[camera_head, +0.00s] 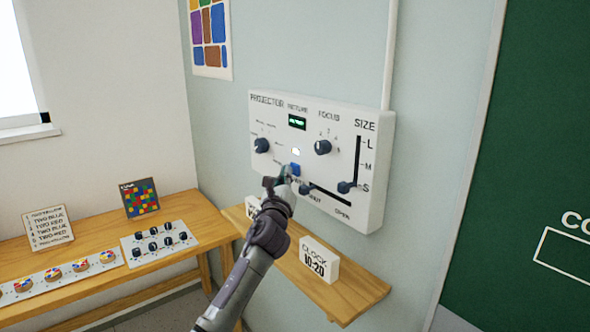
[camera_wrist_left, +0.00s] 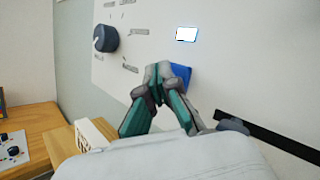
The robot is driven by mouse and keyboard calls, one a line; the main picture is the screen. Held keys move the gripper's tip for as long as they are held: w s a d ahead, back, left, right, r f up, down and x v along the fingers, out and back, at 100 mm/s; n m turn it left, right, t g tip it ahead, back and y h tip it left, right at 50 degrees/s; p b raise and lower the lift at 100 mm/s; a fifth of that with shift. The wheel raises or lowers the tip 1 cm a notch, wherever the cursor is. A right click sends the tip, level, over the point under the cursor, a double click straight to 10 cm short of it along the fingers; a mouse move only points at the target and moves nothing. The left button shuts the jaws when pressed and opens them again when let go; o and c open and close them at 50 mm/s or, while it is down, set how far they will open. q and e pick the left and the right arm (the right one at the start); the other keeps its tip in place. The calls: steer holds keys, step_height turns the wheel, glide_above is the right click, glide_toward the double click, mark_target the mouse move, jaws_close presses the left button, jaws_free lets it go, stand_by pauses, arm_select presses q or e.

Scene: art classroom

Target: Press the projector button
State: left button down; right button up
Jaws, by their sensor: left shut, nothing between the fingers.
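The white projector panel (camera_head: 345,205) is fixed to the wall, with dark knobs, sliders, a small green display (camera_head: 297,122) and a lit white indicator (camera_head: 296,152). The blue button (camera_head: 295,169) sits below the indicator; it also shows in the left wrist view (camera_wrist_left: 181,75). My left gripper (camera_head: 283,178) is shut and empty, its fingertips (camera_wrist_left: 160,76) right at the button's lower left and partly covering it. I cannot tell whether they touch it or whether the button is pressed in. My right gripper is not in view.
A wooden shelf (camera_head: 350,290) below the panel holds a white "CLOCK 10-20" block (camera_head: 318,260). A wooden table (camera_head: 90,285) at left carries a switch board (camera_head: 160,243), a colour-tile picture (camera_head: 139,198) and a text card (camera_head: 48,228). A green chalkboard (camera_head: 540,150) is at right.

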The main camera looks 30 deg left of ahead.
arm_select(q)
steer(key=s+a+p, duration=0.2)
steer(key=s, duration=0.3)
steer(key=shift+s+a+p, duration=0.2)
steer(key=shift+s+p, duration=0.1)
stand_by(1.5)
